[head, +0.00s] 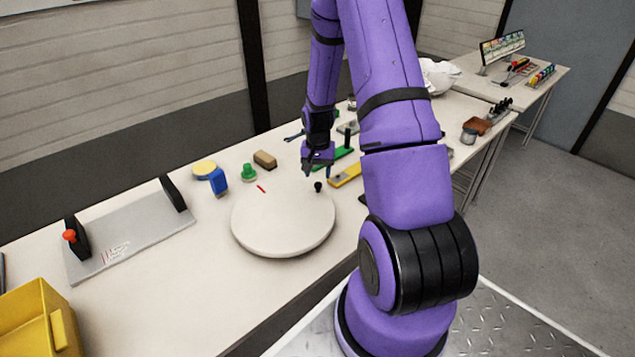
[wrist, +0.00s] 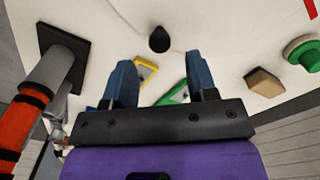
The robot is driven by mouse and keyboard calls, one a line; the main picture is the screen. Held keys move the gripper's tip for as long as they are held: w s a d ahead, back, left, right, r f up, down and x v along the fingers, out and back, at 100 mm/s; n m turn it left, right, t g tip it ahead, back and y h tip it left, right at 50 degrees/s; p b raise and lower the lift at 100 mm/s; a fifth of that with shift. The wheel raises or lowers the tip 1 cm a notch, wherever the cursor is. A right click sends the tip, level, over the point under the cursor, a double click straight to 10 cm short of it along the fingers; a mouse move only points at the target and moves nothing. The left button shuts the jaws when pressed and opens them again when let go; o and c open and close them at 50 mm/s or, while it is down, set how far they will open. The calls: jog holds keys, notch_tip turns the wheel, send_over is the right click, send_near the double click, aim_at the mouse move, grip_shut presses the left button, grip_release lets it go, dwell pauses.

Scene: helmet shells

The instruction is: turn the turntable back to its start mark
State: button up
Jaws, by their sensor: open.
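The turntable (head: 283,225) is a pale round disc on the bench. A small black knob (head: 318,186) stands near its far right rim; it also shows in the wrist view (wrist: 159,39). A short red mark (head: 261,189) lies at the disc's far left edge, and part of it shows in the wrist view (wrist: 311,8). I cannot tell if it is on the disc or the bench. My gripper (head: 318,171) is open and empty above the far right rim, close to the knob. In the wrist view the knob lies just beyond the fingertips (wrist: 158,65), between their lines, apart from both.
A tan block (head: 265,160), a green knob-like piece (head: 249,173) and a blue piece (head: 218,182) stand behind the disc. Yellow (head: 345,175) and green items lie close right. A grey plate with black uprights (head: 130,240) and a yellow bin (head: 40,320) are left.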

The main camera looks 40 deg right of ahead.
aim_at(318, 183)
jog(key=shift+f, duration=2.25)
grip_shut()
